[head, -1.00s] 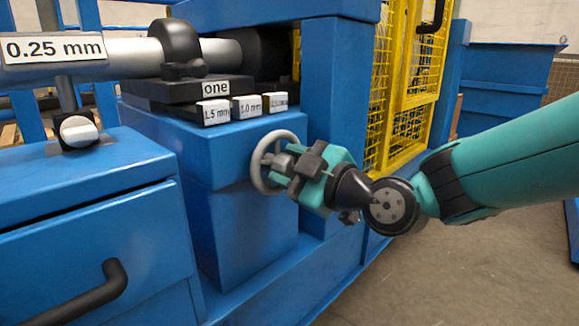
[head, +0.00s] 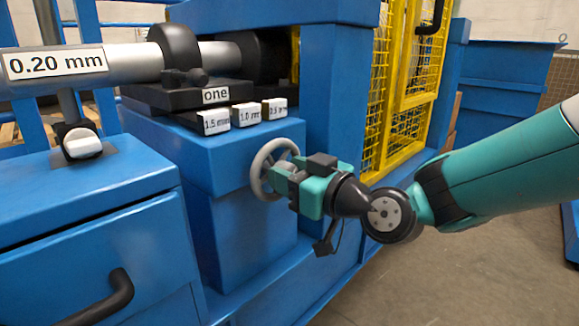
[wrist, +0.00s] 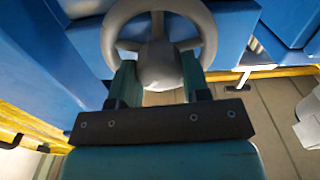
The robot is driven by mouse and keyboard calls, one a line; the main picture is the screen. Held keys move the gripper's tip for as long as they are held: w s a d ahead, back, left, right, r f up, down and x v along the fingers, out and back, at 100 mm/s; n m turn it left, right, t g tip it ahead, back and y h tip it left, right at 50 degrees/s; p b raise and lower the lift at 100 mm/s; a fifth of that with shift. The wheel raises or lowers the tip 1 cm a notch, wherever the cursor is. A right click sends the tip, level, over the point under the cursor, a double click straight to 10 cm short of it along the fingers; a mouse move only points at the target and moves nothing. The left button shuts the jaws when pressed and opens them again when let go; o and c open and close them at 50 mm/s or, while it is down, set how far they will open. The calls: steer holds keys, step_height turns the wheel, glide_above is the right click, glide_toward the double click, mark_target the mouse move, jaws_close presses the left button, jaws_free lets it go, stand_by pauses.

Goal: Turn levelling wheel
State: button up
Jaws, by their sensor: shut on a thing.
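The grey levelling wheel (head: 262,168) stands on the front of a blue pedestal, below the black mount marked "one" (head: 215,96). In the wrist view the wheel (wrist: 196,22) shows its rim, spokes and rounded hub. My gripper (head: 282,178) is shut on the wheel; in the wrist view its two fingers (wrist: 158,82) sit on either side of the hub. A white label (head: 55,63) on the grey shaft at upper left reads "0.20 mm". Part of the wheel's rim is hidden behind my gripper in the head view.
Three small blocks (head: 246,115) marked 1.5 mm, 1.0 mm and what looks like 0.5 mm sit on the ledge above the wheel. A blue cabinet with a black handle (head: 105,300) is at lower left. A yellow mesh guard (head: 405,95) stands behind my arm.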

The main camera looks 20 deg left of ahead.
steer(key=m+p, duration=0.1)
steer(key=m, duration=0.1)
steer(key=m+p, duration=0.1)
steer(key=m, duration=0.1)
steer(key=shift+w+d+r+m+p, duration=0.1)
steer(key=shift+w+r+m+p, duration=0.1)
steer(key=shift+m+p, duration=0.1)
steer(key=m+p, duration=0.2)
steer(key=m, duration=0.1)
steer(key=shift+m, duration=0.4)
steer(key=m+p, duration=0.6)
steer(key=m, duration=0.1)
steer(key=shift+w+f, duration=0.15)
steer(key=m+p, duration=0.5)
steer(key=shift+d+f+m, duration=0.1)
steer(key=shift+m, duration=0.2)
steer(key=shift+f+m+p, duration=0.15)
steer(key=shift+m+p, duration=0.8)
steer(key=shift+m, duration=0.15)
steer(key=shift+f+m+p, duration=0.1)
steer(key=shift+m+p, duration=0.85)
steer(key=shift+m, duration=0.15)
steer(key=o, duration=0.9)
steer(key=shift+f, duration=0.1)
steer(key=shift+o, duration=0.2)
